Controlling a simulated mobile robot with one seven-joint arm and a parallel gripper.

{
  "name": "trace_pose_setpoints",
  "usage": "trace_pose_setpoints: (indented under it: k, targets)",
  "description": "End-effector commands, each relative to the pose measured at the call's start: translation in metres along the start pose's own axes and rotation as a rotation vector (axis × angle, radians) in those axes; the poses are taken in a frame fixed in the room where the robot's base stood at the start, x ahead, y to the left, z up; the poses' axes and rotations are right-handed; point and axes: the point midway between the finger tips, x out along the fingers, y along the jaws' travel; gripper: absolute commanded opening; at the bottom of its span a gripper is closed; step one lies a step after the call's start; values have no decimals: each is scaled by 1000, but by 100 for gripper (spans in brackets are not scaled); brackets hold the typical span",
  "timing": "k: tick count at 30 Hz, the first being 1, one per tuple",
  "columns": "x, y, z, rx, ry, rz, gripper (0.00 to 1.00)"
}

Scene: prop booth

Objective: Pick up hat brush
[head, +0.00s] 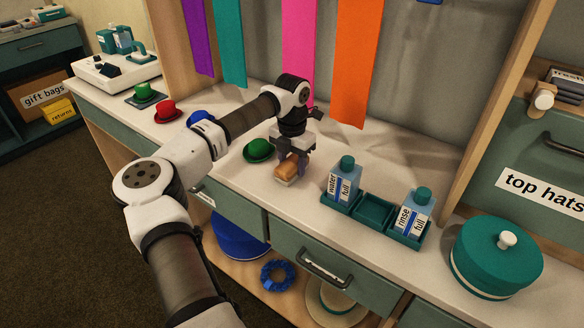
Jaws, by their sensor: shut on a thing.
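The hat brush (288,173) has a tan wooden back and a paler underside. It is at the counter, between the green hat and the water bottle. My gripper (291,160) points down over it and is shut on it. The gripper hides part of the brush's top. I cannot tell whether the brush still touches the counter.
A green hat (259,150) lies close left of my gripper. A water bottle (345,178) and a rinse bottle (414,209) stand in a green tray (374,211) to the right. A round teal box (497,262) is at far right. Coloured ribbons hang behind.

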Motion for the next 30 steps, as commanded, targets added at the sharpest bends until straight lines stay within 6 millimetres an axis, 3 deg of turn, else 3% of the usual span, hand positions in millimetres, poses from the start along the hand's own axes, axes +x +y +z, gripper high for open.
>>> trace_pose_setpoints:
  k: [8,14,20,30]
  targets:
    - [-2,0,0,0,-1,1,21]
    - [-20,1,1,-1,-3,2,21]
    - [-63,0,1,1,-4,4,21]
    - [-159,0,1,-2,-3,3,21]
